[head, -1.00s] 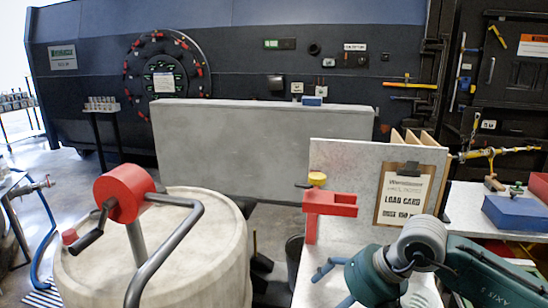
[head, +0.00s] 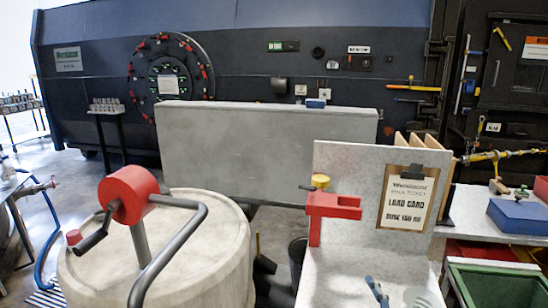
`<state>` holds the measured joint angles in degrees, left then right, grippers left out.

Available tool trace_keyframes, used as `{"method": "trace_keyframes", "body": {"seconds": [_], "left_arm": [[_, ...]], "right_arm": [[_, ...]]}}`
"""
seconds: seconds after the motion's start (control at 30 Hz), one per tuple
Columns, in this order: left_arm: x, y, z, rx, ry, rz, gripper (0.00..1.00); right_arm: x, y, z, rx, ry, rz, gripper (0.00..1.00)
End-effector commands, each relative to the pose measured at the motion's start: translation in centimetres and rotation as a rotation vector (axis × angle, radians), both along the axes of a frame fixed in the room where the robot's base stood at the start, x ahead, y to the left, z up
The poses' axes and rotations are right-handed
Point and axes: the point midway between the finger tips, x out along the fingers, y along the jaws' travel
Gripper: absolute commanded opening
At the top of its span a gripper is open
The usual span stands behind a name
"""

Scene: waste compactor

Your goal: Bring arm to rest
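Neither of my grippers can be made out in the head view, and no arm link shows. A small blue two-pronged piece (head: 377,291) shows at the bottom edge, over the grey counter (head: 340,262). It is cut off by the frame, and I cannot tell what it belongs to or whether anything holds it.
A pale drum (head: 170,262) with a red-hubbed crank (head: 128,194) stands at front left. A red clamp-like fixture (head: 332,205) and a clipboard (head: 408,199) are at the counter. A green bin (head: 497,285) is at lower right. A grey barrier (head: 265,152) stands behind.

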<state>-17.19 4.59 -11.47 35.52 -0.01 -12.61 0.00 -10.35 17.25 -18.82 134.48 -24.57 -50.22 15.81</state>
Motion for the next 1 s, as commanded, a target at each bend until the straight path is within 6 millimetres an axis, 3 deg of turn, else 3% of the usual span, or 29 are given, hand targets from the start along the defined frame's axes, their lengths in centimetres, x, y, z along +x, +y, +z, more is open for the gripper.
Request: {"method": "trace_keyframes", "body": {"seconds": [0.03,0.1,0.2,0.3,0.5,0.67,0.8,1.0], "left_arm": [[0.0,0.0,0.0,0.000,0.000,0.000,0.48],[0.0,0.0,0.0,0.000,0.000,0.000,0.48],[0.0,0.0,0.0,0.000,0.000,0.000,0.48],[0.0,0.0,0.0,0.000,0.000,0.000,0.48],[0.0,0.0,0.0,0.000,0.000,0.000,0.48],[0.0,0.0,0.0,0.000,0.000,0.000,0.48],[0.0,0.0,0.0,0.000,-0.001,0.000,0.48],[0.0,0.0,0.0,0.000,0.000,0.000,0.48]], "right_arm": [[-1.9,-0.9,-3.4,0.024,0.116,-0.035,0.94],[-4.9,-1.9,-7.6,0.047,0.276,-0.072,0.94],[-9.4,-2.6,-12.4,0.074,0.474,-0.101,0.94],[-13.5,-2.7,-15.7,0.093,0.633,-0.111,0.94],[-20.8,-2.3,-19.6,0.124,0.879,-0.106,0.94],[-26.3,-1.7,-21.4,0.148,1.047,-0.087,0.94],[-24.8,-1.6,-25.8,0.141,1.056,-0.088,0.94],[-24.3,-1.4,-32.7,0.137,1.083,-0.088,0.94]]}}
